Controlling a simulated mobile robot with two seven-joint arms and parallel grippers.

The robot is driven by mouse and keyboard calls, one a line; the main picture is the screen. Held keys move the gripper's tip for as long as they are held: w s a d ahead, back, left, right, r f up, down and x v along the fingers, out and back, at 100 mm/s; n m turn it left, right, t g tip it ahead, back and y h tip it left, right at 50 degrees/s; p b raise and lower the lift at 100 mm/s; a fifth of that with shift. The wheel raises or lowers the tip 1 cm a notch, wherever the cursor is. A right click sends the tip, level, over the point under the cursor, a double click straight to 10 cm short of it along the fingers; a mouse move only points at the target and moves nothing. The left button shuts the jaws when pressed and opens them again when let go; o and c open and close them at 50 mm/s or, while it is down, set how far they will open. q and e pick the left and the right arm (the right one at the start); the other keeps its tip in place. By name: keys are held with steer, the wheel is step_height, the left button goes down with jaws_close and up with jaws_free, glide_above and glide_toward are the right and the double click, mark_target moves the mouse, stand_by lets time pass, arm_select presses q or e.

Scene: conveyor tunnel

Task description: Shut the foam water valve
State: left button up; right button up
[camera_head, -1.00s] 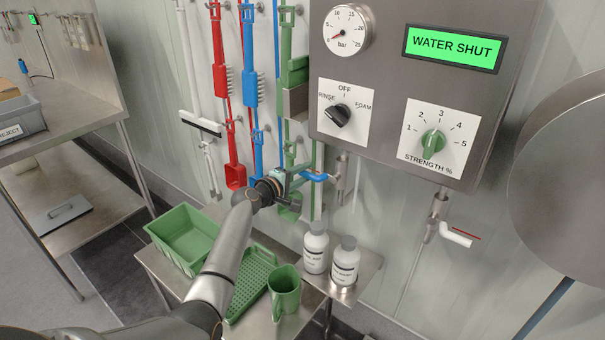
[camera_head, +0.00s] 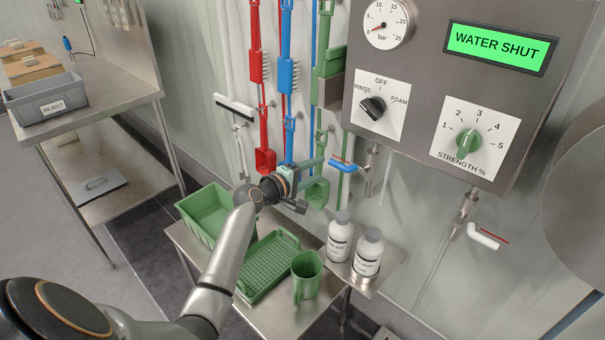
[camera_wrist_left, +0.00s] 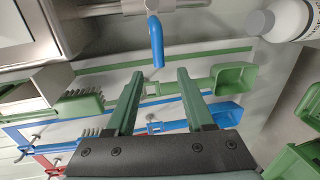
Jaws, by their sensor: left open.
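The blue valve lever (camera_head: 348,164) is on a small metal pipe under the grey control box, pointing left in the head view. In the left wrist view the blue lever (camera_wrist_left: 156,42) lies just beyond my fingertips, between their lines. My left gripper (camera_head: 318,178) is left of the lever and slightly below it. Its two fingers (camera_wrist_left: 160,75) are apart with nothing between them, and a gap shows between them and the lever. The green display (camera_head: 499,46) on the box reads WATER SHUT. My right gripper is not in view.
The control box (camera_head: 430,135) carries a gauge and two knobs. Red, blue and green brushes hang behind my gripper. Two white bottles (camera_head: 340,238) (camera_head: 368,254) stand on a shelf below. A green jug (camera_head: 306,275) and green bin (camera_head: 203,212) are on the table. A white-handled valve (camera_head: 484,237) is at right.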

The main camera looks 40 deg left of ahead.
arm_select(q)
steer(key=shift+v, duration=2.45)
